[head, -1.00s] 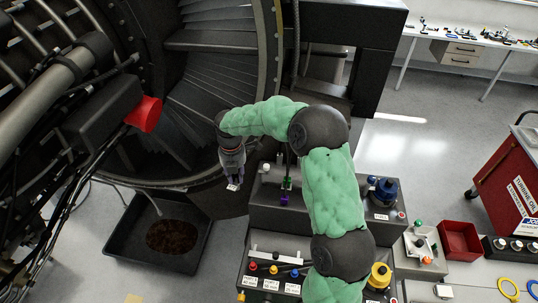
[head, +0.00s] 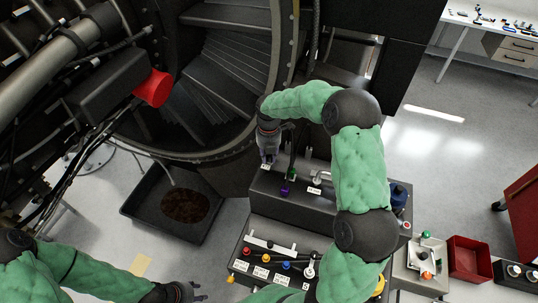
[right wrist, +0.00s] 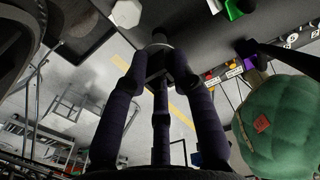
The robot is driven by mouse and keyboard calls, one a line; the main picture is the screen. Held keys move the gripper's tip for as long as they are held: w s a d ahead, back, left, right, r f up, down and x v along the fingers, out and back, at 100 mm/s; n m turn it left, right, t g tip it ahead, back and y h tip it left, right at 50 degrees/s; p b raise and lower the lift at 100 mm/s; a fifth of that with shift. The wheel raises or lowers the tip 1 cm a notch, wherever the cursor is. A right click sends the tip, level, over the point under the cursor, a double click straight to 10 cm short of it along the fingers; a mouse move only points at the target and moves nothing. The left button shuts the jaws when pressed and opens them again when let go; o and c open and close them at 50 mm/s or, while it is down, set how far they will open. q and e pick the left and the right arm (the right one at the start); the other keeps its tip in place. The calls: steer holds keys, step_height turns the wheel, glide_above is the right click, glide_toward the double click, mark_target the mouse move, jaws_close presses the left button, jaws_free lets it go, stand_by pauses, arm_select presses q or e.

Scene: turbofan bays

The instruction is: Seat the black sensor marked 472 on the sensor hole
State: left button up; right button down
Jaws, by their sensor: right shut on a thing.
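My right gripper (head: 268,150) is shut on a small dark piece with a white tag, which I take for the black sensor (head: 265,164); its number is too small to read. It is held above the back left edge of the dark bench block (head: 262,198). In the right wrist view, the fingers (right wrist: 160,72) close around a dark piece with a pale grey round end (right wrist: 160,42). My left gripper (head: 188,291) is at the bottom edge, seemingly empty with its fingers apart. I cannot make out the sensor hole.
A green part (head: 292,175), a purple part (head: 285,190) and a grey fitting (head: 320,177) stand on the block. Coloured knobs (head: 268,256) line a lower panel. A black drip tray (head: 150,222) lies left on the floor. The engine casing (head: 275,95) curves behind.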

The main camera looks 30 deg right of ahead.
mark_target(268, 161)
steer(key=shift+a+f+b, duration=0.15)
steer(key=shift+f+b, duration=0.15)
steer(key=shift+f, duration=0.25)
steer(key=shift+f+b, duration=1.4)
steer(key=shift+f, duration=1.15)
stand_by(2.3)
steer(key=c, duration=0.6)
jaws_free()
steer(key=shift+o, duration=0.2)
steer(key=shift+r, duration=0.1)
steer(key=shift+r+p, duration=2.3)
steer(key=shift+r, duration=1.15)
